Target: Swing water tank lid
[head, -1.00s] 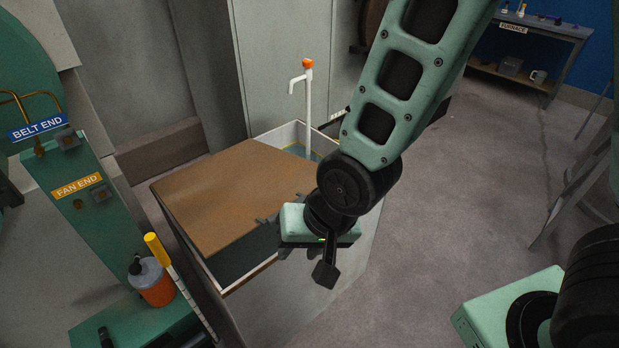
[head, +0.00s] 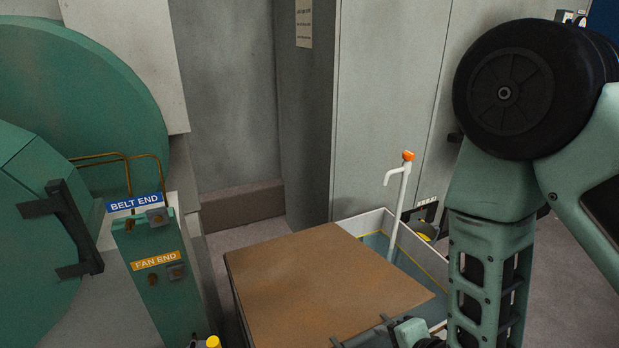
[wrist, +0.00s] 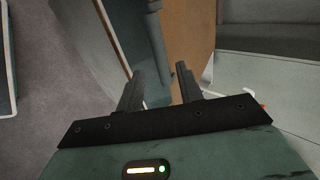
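The water tank lid (head: 320,275) is a flat brown board lying over most of the tank. The pale-walled water tank (head: 432,262) is uncovered along the back right, where bluish water shows. My gripper (head: 362,334) is at the lid's near edge, low in the head view and partly cut off by the frame. In the wrist view, my gripper's two dark fingers (wrist: 158,80) stand apart. A dark grey rod-like part (wrist: 154,25) shows beyond and between them, with the brown lid (wrist: 193,35) to its right. I cannot tell whether the fingers touch either.
A white pipe with an orange cap (head: 401,178) rises at the tank's back corner. A green machine post (head: 152,265) with BELT END and FAN END labels stands left. Grey cabinets (head: 385,100) stand behind the tank. Open floor (head: 573,270) lies at the right.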

